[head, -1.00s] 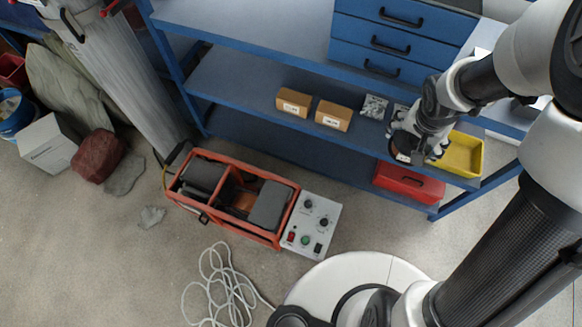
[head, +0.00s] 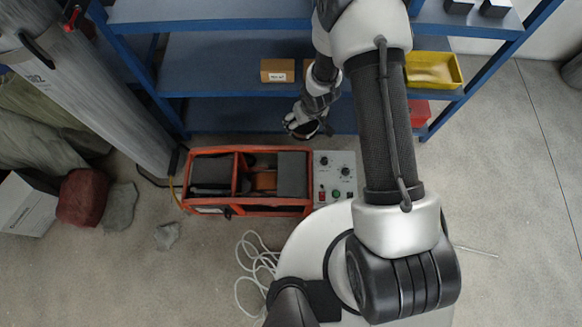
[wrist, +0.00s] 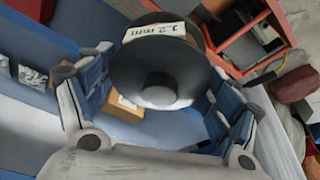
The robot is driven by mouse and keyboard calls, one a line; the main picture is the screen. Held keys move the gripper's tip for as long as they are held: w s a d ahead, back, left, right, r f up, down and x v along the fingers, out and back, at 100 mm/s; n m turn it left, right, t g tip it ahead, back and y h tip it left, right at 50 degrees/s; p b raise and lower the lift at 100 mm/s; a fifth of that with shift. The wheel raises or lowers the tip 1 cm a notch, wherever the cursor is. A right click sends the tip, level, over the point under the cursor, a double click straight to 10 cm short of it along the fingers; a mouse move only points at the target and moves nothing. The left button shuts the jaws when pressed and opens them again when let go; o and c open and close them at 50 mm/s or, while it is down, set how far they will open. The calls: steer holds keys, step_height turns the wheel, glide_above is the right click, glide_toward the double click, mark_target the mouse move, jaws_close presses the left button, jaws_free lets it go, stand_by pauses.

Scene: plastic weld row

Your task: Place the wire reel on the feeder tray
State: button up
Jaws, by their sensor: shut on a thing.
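The wire reel (wrist: 158,60) is a dark round spool with a hub and a white label reading about 1.2 mm. In the wrist view it sits between the fingers of my gripper (head: 304,127), which is shut on it. In the head view the reel is small and mostly hidden by the gripper, in front of the blue shelves. An orange-framed machine (head: 247,208) stands on the floor below and left of the gripper; its frame also shows in the wrist view (wrist: 243,47). Which of its compartments is the feeder tray I cannot tell.
The blue shelf unit (head: 215,60) stands behind, with a cardboard box (head: 277,70) and a yellow bin (head: 433,70). A grey control panel (head: 335,177) adjoins the machine. White cable (head: 250,262) lies in front. A red sack (head: 82,197) and rubble lie left.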

steer(key=s+a+f+n+b, duration=0.1)
steer(key=f, duration=0.8)
steer(key=s+a+f+n+b, duration=0.1)
steer(key=s+f+b, duration=0.1)
steer(key=f, duration=0.7)
steer(key=s+a+f+n+y+b, duration=0.1)
steer(key=a+f+n+b, duration=0.1)
steer(key=f, duration=0.7)
steer(key=shift+s+f+g, duration=0.2)
steer(key=shift+s+g, duration=0.05)
steer(key=shift+g, duration=0.05)
steer(key=shift+f+b, duration=0.9)
steer(key=shift+f, duration=1.45)
steer(key=shift+f, duration=0.15)
steer(key=o, duration=1.8)
steer(key=shift+s+d, duration=0.1)
steer(key=shift+o, duration=0.2)
